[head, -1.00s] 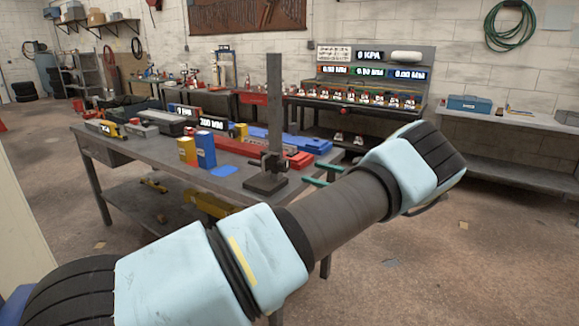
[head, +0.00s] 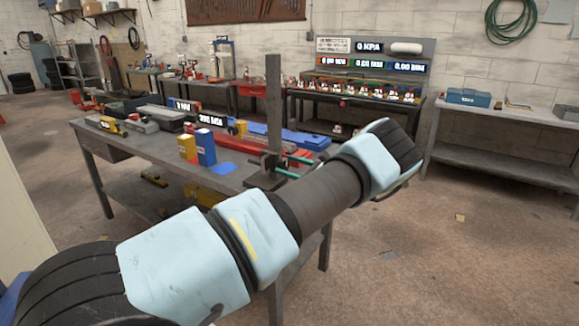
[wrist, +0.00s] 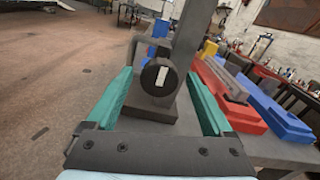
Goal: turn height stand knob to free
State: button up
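The height stand shows in the head view as a tall dark post (head: 273,105) on a dark base at the bench's near right corner. Its knob (wrist: 159,77) faces me in the wrist view, a round dark disc with a pale upright bar mark. My gripper (wrist: 158,74) is open, its green fingers to the left and right of the knob with a visible gap on each side. I see no contact. In the head view the green fingers (head: 288,167) reach the stand's lower part, and my arm hides some of the bench edge there.
Red (head: 290,151) and blue (head: 305,139) items lie on the bench right behind the stand.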

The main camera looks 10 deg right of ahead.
jog(key=c, duration=1.3)
jog(key=shift+f+b, duration=0.1)
jog(key=shift+b, duration=0.3)
jog(key=n+b, duration=0.1)
jog(key=b, duration=0.1)
jog(key=n+b, duration=0.1)
jog(key=b, duration=0.1)
jog(key=shift+s+f+n, duration=0.1)
jog(key=shift+f+n, duration=0.15)
jog(key=shift+n, duration=0.15)
jog(key=n+b, duration=0.6)
jog(key=b, duration=0.2)
jog(key=shift+f+b, duration=0.15)
jog(key=shift+b, duration=0.25)
jog(key=n+b, duration=0.5)
jog(key=b, duration=0.2)
jog(key=shift+a+n, duration=0.1)
jog(key=shift+n, duration=0.2)
jog(key=n+b, duration=0.3)
jog(key=b, duration=0.1)
jog(key=shift+r+n+b, duration=0.25)
jog(key=shift+n+b, duration=0.15)
